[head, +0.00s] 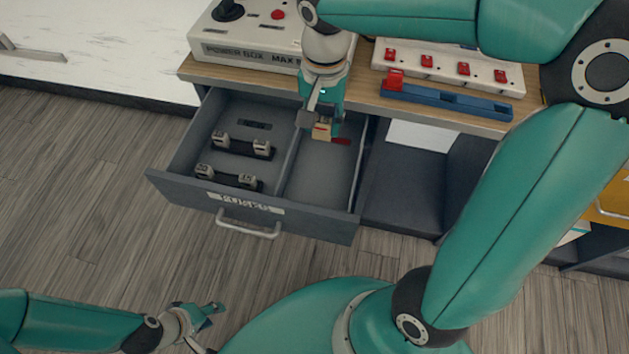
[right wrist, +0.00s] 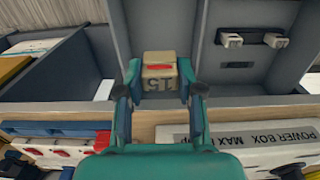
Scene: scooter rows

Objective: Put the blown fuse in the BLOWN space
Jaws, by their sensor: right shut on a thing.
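My right gripper (head: 322,121) is shut on a tan block-shaped fuse (head: 321,132) over the back of the open drawer's right compartment (head: 318,182). I cannot tell if the fuse touches the floor. My left gripper (head: 210,315) is low at the left, away from the drawer; its opening is unclear.
The drawer's left compartment holds several pale fuses (head: 243,180) in dark holders, and an empty dark slot (head: 254,125). A divider (head: 288,165) separates the compartments. On the bench are a power box (head: 245,50), a white strip with red switches (head: 430,68) and a blue rail (head: 450,98).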

